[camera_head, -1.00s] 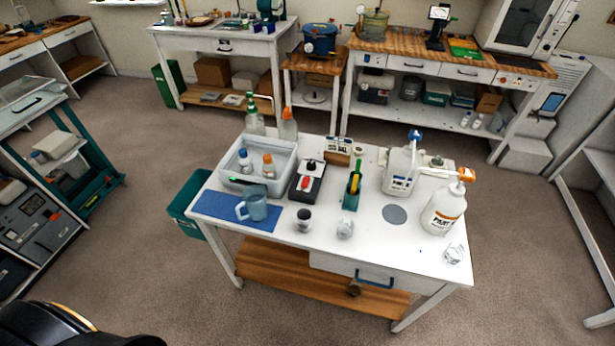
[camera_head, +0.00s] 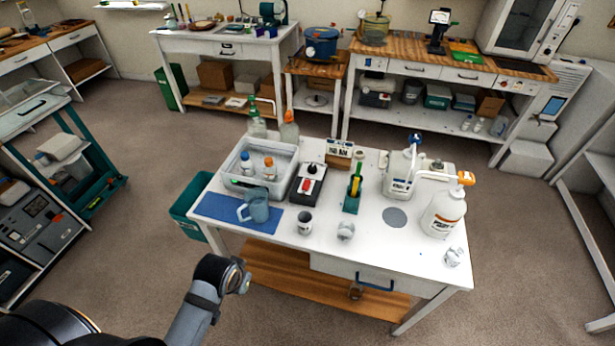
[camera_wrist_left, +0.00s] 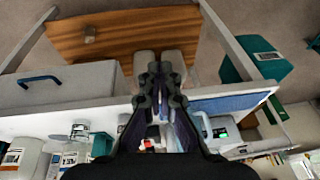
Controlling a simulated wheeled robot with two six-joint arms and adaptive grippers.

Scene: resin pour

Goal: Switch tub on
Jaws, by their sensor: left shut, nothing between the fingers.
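In the left wrist view, which is upside down, the tub (camera_wrist_left: 226,142) appears below the blue mat. Beside the tub stands a dark box with a red switch (camera_head: 306,185). My left gripper (camera_wrist_left: 160,70) is shut and empty in the wrist view. In the head view my left arm stands at the table's front left, apart from the tub. My right gripper is not visible.
A jug (camera_head: 258,207) stands on the blue mat (camera_head: 215,208) in front of the tub. Cups (camera_head: 305,222) stand near the table's front. White pump bottles (camera_head: 443,213) are at the right. A green bin (camera_head: 188,207) sits left of the table.

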